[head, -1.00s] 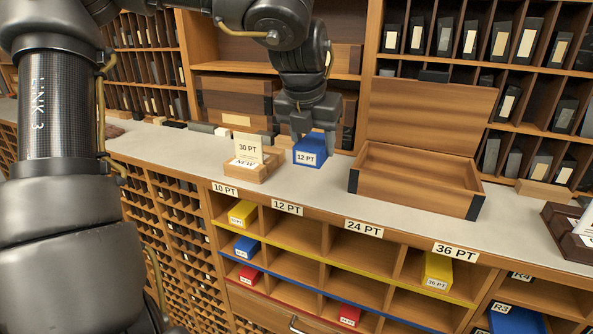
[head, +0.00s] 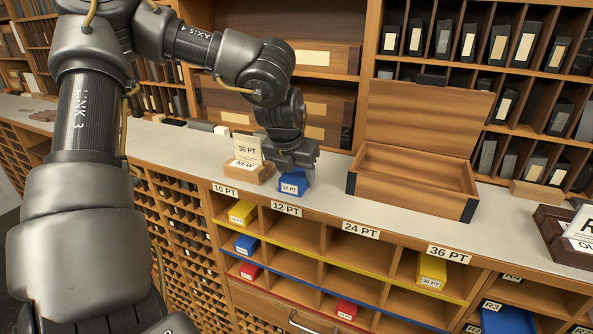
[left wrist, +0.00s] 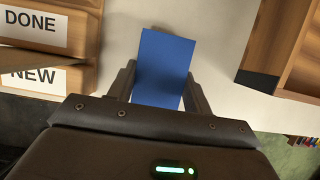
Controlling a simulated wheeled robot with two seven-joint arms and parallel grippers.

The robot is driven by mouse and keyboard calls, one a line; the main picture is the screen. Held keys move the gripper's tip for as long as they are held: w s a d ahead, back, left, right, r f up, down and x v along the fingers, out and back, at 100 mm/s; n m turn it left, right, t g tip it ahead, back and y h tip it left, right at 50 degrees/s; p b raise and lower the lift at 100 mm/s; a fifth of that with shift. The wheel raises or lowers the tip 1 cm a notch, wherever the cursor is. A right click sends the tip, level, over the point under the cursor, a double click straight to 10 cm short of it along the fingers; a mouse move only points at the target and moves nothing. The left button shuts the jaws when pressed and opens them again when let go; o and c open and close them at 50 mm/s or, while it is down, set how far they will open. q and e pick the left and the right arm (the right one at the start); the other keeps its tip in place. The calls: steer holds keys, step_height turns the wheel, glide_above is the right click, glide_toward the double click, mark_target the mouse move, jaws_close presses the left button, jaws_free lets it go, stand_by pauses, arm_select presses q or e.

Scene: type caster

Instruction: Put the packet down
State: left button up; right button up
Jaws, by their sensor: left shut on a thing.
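The packet (head: 293,182) is blue with a white 12 PT label on its front. It is at the front part of the grey counter, above the 12 PT column of the rack. My left gripper (head: 294,165) comes down over it and is shut on it. In the left wrist view the blue packet (left wrist: 164,68) sits between the two fingers. Whether its underside touches the counter I cannot tell. My right gripper is not in view.
An open wooden box (head: 413,204) stands to the right. Below the counter edge is a labelled pigeonhole rack (head: 287,209) with several coloured packets.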

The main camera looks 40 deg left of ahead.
arm_select(q)
steer(key=shift+s+d+r, duration=0.1)
steer(key=shift+d, duration=0.05)
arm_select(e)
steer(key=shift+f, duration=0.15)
arm_select(q)
steer(key=o, duration=1.2)
steer(key=shift+o, duration=1.3)
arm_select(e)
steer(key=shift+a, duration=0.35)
